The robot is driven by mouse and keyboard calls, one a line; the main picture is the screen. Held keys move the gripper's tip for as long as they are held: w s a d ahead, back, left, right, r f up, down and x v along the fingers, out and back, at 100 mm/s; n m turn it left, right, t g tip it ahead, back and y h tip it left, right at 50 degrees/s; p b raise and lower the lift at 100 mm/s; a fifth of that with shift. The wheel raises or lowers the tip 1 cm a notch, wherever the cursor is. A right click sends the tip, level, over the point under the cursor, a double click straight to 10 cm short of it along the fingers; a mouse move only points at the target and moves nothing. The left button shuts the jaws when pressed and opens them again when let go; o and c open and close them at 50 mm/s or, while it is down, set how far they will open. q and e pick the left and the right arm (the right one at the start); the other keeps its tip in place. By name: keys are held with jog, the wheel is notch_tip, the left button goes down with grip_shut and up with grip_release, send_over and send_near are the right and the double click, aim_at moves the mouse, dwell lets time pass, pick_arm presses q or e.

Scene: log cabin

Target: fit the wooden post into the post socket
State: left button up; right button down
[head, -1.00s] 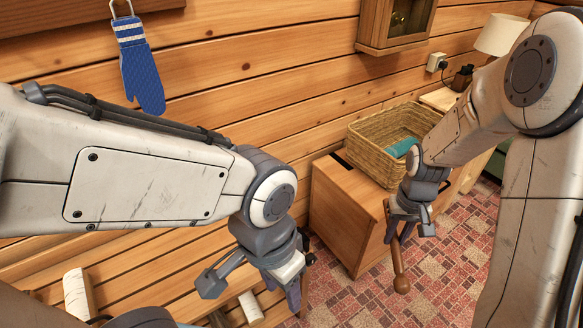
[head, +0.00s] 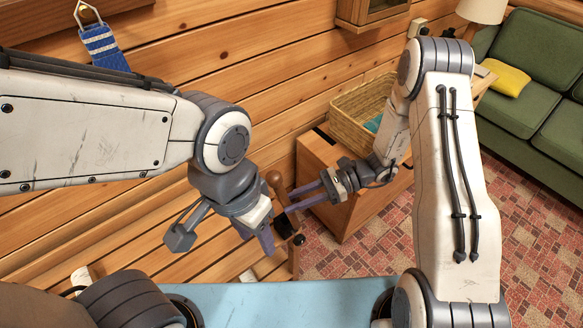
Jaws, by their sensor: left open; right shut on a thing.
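The wooden post (head: 275,181) is brown with a rounded knob at its upper end. My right gripper (head: 289,202) reaches in from the right and is shut on it, with the knob above the fingers. The post's lower end is hidden or merges with what lies behind. My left gripper (head: 256,236) is open and empty, pointing down just left of and below the post. A small dark piece (head: 284,224) shows directly below the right fingers, over an upright wooden bar (head: 293,262). I cannot tell whether it is the post socket.
A wooden chest (head: 345,215) with a wicker basket (head: 362,110) on it stands behind my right gripper. A slatted wooden surface (head: 150,260) lies along the log wall at left. A green sofa (head: 530,90) is at far right. The patterned rug (head: 540,225) has free room.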

pick_arm(q)
notch_tip(320, 180, up, 2)
jog(key=shift+r+p, duration=0.1)
jog(key=shift+p, duration=0.55)
pick_arm(e)
jog(key=w+m+t+y, duration=0.1)
jog(key=w+r+m+t+y, duration=0.1)
jog(key=w+t, duration=0.1)
jog(key=w+r+m+t+y, duration=0.1)
jog(key=t, duration=0.1)
jog(key=shift+w+a+r+m, duration=0.15)
jog(key=shift+w+m, duration=0.15)
pick_arm(q)
jog(key=shift+r, duration=0.15)
pick_arm(e)
jog(key=shift+r, duration=0.1)
pick_arm(q)
jog(key=shift+f+b, duration=2.15)
jog(key=shift+f, duration=0.15)
pick_arm(e)
jog(key=shift+f, duration=2.95)
pick_arm(q)
jog(key=shift+f+b, duration=2.5)
pick_arm(e)
jog(key=shift+f, duration=3.55)
jog(key=c, duration=0.6)
grip_release()
